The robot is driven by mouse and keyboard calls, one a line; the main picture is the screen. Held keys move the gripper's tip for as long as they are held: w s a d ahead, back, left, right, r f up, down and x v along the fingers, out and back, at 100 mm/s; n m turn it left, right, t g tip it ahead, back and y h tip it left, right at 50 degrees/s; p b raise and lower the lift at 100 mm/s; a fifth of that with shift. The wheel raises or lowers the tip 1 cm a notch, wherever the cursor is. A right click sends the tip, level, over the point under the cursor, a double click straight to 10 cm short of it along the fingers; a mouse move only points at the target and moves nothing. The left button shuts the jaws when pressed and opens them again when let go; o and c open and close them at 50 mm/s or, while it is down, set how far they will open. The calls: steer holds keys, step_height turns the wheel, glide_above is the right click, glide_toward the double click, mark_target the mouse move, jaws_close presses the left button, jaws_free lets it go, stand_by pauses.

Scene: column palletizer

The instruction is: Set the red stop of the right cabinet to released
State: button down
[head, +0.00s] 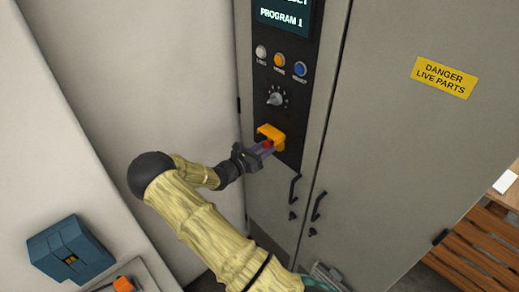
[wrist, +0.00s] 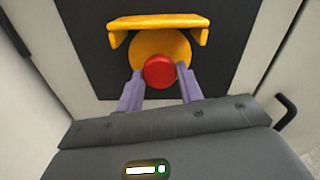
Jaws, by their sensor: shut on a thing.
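The red stop (wrist: 159,71) is a round red button on a yellow disc under a yellow guard (wrist: 157,22) on the cabinet's black panel. In the head view the red stop (head: 267,144) is partly covered by my gripper, below the yellow guard (head: 271,132). My gripper (wrist: 160,83) has its two purple fingers on either side of the red button, shut on it. My gripper (head: 262,149) reaches the panel from the left in the head view. Whether the button is pressed in or out I cannot tell.
Above the stop are a rotary knob (head: 275,99), white, orange and blue buttons (head: 279,61) and a screen (head: 283,15). Black door handles (head: 295,188) lie below right. A blue-grey box (head: 69,250) is at lower left. A wooden slatted surface (head: 480,240) is at right.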

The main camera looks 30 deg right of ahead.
steer(key=shift+a, duration=0.15)
steer(key=c, duration=0.9)
jaws_free()
steer(key=shift+a, duration=0.1)
steer(key=b+v, duration=0.5)
steer(key=v, duration=1.2)
steer(key=shift+s, duration=0.2)
